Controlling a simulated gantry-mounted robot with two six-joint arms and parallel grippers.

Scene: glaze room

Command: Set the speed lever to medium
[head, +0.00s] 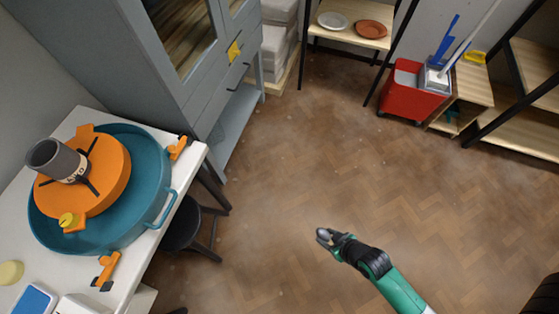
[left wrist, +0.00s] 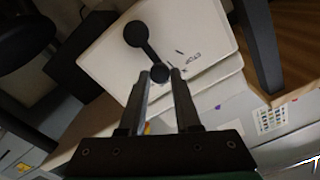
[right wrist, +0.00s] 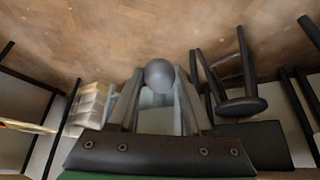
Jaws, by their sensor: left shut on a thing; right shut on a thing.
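The speed lever (left wrist: 147,48) is a dark bar with a round end at each side, on a white panel (left wrist: 105,55) in the left wrist view. My left gripper (left wrist: 161,76) has its fingertips closed around the lever's lower round end. Small dark marks and lettering lie beside the lever, too small to read surely. The head view does not show my left gripper or the lever. My right gripper (head: 331,240) is over open floor in the head view, shut on a grey ball (right wrist: 160,75) that shows between its fingertips in the right wrist view.
A white table (head: 15,235) at the left carries a teal basin (head: 150,165) with an orange disc (head: 115,165) and a dark cup (head: 48,158). A grey cabinet (head: 135,75) stands behind. A dark stool (head: 182,228) is beside the table. A red bin (head: 405,95) stands at the back.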

